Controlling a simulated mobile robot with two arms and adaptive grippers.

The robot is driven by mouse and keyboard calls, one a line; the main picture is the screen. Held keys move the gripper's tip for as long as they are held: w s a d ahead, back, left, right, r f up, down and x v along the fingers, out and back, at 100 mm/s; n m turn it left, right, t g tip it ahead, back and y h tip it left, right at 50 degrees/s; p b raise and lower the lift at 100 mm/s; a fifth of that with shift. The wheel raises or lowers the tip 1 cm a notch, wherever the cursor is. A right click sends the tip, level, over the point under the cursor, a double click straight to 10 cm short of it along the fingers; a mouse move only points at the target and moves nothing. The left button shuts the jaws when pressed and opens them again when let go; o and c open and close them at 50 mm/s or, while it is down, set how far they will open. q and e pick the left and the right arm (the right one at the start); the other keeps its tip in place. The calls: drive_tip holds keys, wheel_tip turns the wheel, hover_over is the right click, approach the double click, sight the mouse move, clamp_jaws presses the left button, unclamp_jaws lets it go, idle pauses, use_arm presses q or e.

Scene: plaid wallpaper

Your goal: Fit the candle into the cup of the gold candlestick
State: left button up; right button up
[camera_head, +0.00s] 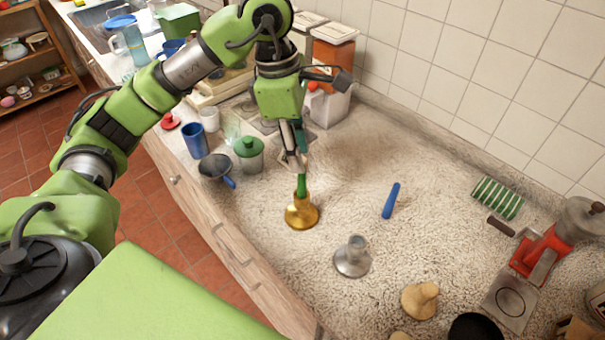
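The gold candlestick (302,216) stands upright on the speckled counter, in the middle of the view. A green candle (302,186) stands upright right above it, its lower end at the candlestick's cup. I cannot tell how deep it sits in the cup. My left gripper (293,163) points down from above, with its fingers closed around the upper part of the green candle. A blue candle (391,200) lies on the counter to the right. My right gripper is not in view.
A silver candlestick (352,257) and a wooden one (420,299) stand in front to the right. A dark pan (216,167), blue cup (195,140) and green-lidded jar (249,153) stand left.

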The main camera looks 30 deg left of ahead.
use_arm(q)
drive_tip(key=shift+s+a+r, duration=0.1)
drive_tip(key=shift+a+r, duration=0.05)
drive_tip(key=shift+r, duration=0.65)
drive_tip(key=shift+a+r, duration=0.1)
drive_tip(key=shift+r, duration=0.65)
